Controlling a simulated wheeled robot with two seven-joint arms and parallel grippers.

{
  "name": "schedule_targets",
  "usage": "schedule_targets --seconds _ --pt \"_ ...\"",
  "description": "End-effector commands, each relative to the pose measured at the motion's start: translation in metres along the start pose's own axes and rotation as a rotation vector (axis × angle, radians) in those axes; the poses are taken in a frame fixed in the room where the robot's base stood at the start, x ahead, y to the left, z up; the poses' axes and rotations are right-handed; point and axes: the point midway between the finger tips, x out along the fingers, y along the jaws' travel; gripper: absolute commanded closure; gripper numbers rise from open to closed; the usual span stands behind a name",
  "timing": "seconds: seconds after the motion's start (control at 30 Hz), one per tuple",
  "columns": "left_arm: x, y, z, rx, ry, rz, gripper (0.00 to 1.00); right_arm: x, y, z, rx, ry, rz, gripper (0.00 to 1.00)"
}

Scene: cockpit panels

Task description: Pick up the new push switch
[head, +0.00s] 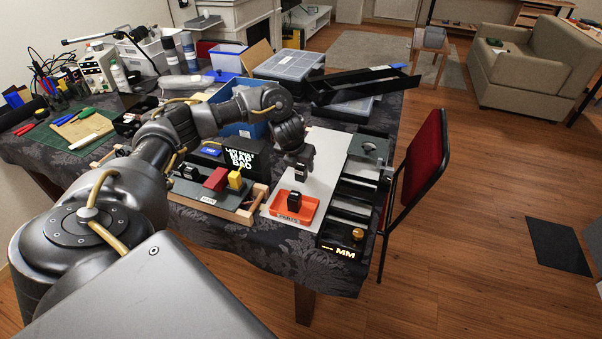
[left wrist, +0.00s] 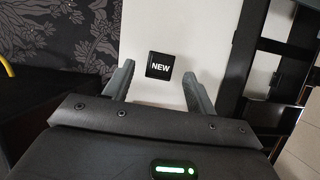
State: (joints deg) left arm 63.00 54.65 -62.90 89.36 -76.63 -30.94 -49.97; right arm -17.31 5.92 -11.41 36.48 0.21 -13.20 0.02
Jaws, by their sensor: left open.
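The new push switch (left wrist: 160,65) is a small black block with a white "NEW" label. In the left wrist view it lies on a pale board (left wrist: 185,25), just beyond and between my left gripper's fingertips (left wrist: 156,82). The fingers are apart and nothing is between them. In the head view my left gripper (head: 300,168) is over the pale board (head: 327,150), pointing down. I cannot tell the new switch apart from the dark gripper there. Another black block (head: 294,201) sits in an orange parts tray (head: 285,217) nearer to me. My right gripper is out of view.
A black rail frame (head: 342,205) runs along the board's right side. On the left stand a panel with red and yellow blocks (head: 215,180) and a black "MAB" box (head: 240,158). Black trays (head: 360,85) are behind. A red chair (head: 420,155) stands at the right.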

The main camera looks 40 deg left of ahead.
Motion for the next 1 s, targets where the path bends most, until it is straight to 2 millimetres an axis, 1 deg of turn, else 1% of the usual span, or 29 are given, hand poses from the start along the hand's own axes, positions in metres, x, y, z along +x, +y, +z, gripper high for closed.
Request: schedule_targets --seconds 0.1,0.23,0.33,0.53,0.9,1.0 --pt "0.019 0.001 0.0 -0.002 0.004 0.002 0.44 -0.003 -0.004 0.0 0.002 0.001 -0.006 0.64" --pt "0.034 0.0 0.0 -0.001 0.003 0.001 0.44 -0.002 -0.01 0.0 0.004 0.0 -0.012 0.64" --pt "0.038 0.0 0.001 0.0 0.001 0.0 0.44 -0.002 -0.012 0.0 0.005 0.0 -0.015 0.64" --pt "0.038 0.0 0.001 0.0 0.001 0.0 0.44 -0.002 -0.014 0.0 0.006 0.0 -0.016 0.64" --pt "0.038 0.0 0.001 0.0 0.001 0.0 0.92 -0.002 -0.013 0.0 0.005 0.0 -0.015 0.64" --pt "0.038 0.0 0.001 0.0 0.001 0.0 0.92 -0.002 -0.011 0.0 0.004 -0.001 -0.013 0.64"
